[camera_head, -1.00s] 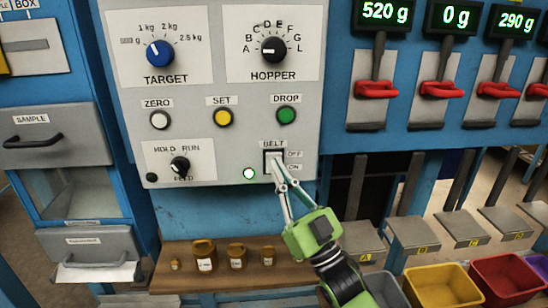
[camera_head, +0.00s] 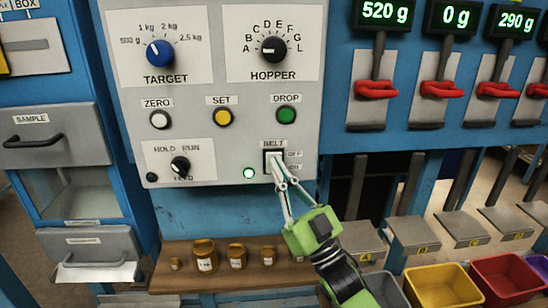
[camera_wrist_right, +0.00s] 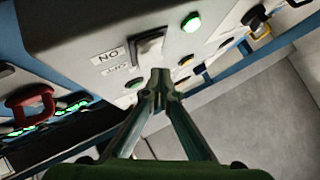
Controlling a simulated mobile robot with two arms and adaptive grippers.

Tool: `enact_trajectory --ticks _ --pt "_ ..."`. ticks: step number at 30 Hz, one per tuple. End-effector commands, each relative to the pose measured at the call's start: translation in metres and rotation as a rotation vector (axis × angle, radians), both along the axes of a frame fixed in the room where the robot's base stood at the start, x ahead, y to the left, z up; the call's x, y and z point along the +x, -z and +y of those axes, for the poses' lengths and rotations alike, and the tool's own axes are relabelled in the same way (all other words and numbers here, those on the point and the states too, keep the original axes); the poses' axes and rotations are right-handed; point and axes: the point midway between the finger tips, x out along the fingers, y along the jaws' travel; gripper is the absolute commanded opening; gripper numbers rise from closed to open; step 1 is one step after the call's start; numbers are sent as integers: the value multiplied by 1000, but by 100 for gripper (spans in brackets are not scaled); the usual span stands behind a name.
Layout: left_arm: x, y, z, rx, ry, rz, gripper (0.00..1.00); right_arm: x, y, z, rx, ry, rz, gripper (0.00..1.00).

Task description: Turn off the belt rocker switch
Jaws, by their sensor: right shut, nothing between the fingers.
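The belt rocker switch (camera_head: 273,158) is a white rocker in a black frame at the lower right of the grey control panel, under the BELT label. OFF is marked beside its upper end and ON beside its lower end. A green lamp (camera_head: 249,173) left of it is lit. My right gripper (camera_head: 281,184) is shut and empty, its tips over the switch's lower end. In the right wrist view the closed tips (camera_wrist_right: 161,80) are just beside the switch (camera_wrist_right: 150,47); I cannot tell whether they touch. My left gripper is not in view.
The panel (camera_head: 225,165) also holds the TARGET knob (camera_head: 160,53), HOPPER knob (camera_head: 273,49), several push buttons and the HOLD/RUN knob (camera_head: 179,165). Below is a wooden shelf (camera_head: 220,284) with brass weights. Red levers (camera_head: 376,90) and coloured bins (camera_head: 443,287) are to the right.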

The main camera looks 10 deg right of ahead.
Motion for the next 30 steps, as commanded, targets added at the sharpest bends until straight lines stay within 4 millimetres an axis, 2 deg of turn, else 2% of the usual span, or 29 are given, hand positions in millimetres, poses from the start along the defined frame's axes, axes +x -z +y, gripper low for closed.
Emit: enact_trajectory --ticks 30 --pt "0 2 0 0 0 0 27 10 -1 -1 0 0 0 0"
